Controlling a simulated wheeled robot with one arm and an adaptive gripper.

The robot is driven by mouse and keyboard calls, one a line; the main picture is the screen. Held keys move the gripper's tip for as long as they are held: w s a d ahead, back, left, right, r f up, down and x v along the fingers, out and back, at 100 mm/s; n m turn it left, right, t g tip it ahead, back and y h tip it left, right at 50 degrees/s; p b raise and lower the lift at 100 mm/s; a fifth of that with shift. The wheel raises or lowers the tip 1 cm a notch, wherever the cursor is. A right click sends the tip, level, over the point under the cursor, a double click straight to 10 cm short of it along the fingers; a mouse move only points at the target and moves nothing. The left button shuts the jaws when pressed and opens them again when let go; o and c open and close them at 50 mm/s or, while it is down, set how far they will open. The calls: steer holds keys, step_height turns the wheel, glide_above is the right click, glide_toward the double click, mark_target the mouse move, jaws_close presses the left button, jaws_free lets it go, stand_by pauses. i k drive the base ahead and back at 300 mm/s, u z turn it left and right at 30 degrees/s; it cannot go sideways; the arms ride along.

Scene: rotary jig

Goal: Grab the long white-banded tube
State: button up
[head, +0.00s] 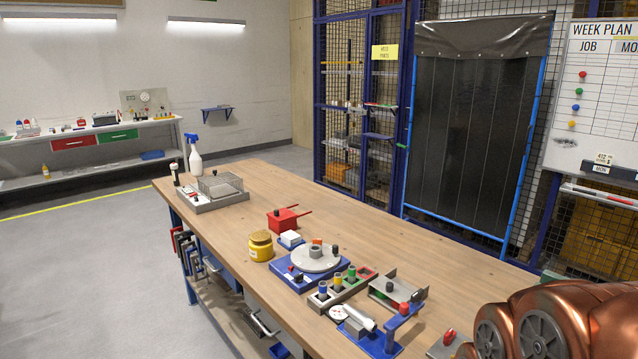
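A pale, whitish cylinder (358,317) lies slanted on a small blue fixture (380,345) at the near end of the bench. It may be the long white-banded tube, but it is too small here to make out a band. Left of and behind it, a grey block (322,304) holds short upright tubes with blue, yellow and green bands. I see no white band among these. My copper-coloured arm fills the lower right corner. My gripper is out of view, so its state does not show.
A blue turntable jig (296,281) with a round grey plate (315,258) stands behind the block. A yellow jar (261,246), a red box (283,219), a grey bracket (393,292) and a spray bottle (195,158) stand on the wooden bench (330,205).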

mark_target(370, 325)
steer(key=u, duration=0.05)
steer(key=k, duration=0.4)
steer(key=u, duration=1.35)
steer(key=i, duration=1.15)
steer(key=z, duration=0.15)
